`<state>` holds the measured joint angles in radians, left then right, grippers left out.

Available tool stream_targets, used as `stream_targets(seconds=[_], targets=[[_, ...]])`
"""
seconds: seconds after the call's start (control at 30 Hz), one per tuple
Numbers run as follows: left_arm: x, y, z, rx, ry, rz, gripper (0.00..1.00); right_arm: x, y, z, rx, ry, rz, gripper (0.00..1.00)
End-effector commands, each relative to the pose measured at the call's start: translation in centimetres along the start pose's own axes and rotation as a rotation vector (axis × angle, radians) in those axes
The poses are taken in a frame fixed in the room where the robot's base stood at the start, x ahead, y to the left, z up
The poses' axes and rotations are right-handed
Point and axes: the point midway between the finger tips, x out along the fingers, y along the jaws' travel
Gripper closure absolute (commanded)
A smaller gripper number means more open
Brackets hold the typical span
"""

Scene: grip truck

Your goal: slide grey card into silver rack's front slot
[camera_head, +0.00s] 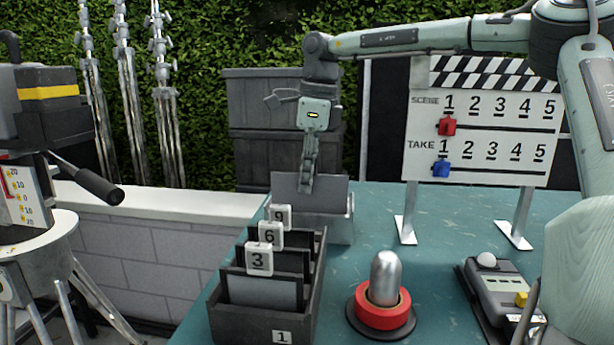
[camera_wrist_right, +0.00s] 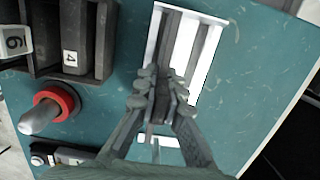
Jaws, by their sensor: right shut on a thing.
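The grey card (camera_head: 290,188) is upright in my right gripper (camera_head: 307,186), whose fingers are shut on its top edge. The silver rack (camera_head: 341,228) stands on the teal table behind the black box, and the card's lower part meets it. In the right wrist view my gripper (camera_wrist_right: 160,88) holds the card (camera_wrist_right: 167,42) edge-on, in line with the left channel of the rack (camera_wrist_right: 206,65). The channel to the right is empty and pale. How deep the card's bottom edge sits is hidden. My left gripper is not in view.
A black box (camera_head: 262,325) with numbered dividers stands in front of the rack. A red-ringed silver knob (camera_head: 383,305) is to its right. A slate board (camera_head: 478,135) on metal legs and a grey device (camera_head: 497,290) stand at the right. Bare table lies right of the rack.

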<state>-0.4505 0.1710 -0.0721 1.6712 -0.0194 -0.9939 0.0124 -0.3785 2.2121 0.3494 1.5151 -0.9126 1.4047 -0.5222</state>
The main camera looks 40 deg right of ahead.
Motion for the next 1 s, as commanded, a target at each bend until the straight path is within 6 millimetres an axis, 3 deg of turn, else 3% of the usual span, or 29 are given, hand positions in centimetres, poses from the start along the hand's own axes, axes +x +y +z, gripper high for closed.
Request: stream_targets(seconds=[0.57,0.6,0.77,1.0], targets=[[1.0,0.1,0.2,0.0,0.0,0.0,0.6,1.8,0.0,-0.2,0.0,0.0,0.0,1.0],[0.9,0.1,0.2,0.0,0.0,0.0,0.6,1.7,0.0,-0.2,0.0,0.0,0.0,0.87],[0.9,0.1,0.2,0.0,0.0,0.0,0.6,1.6,0.0,-0.2,0.0,0.0,0.0,0.68],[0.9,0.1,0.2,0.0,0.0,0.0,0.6,1.7,0.0,-0.2,0.0,0.0,0.0,0.68]])
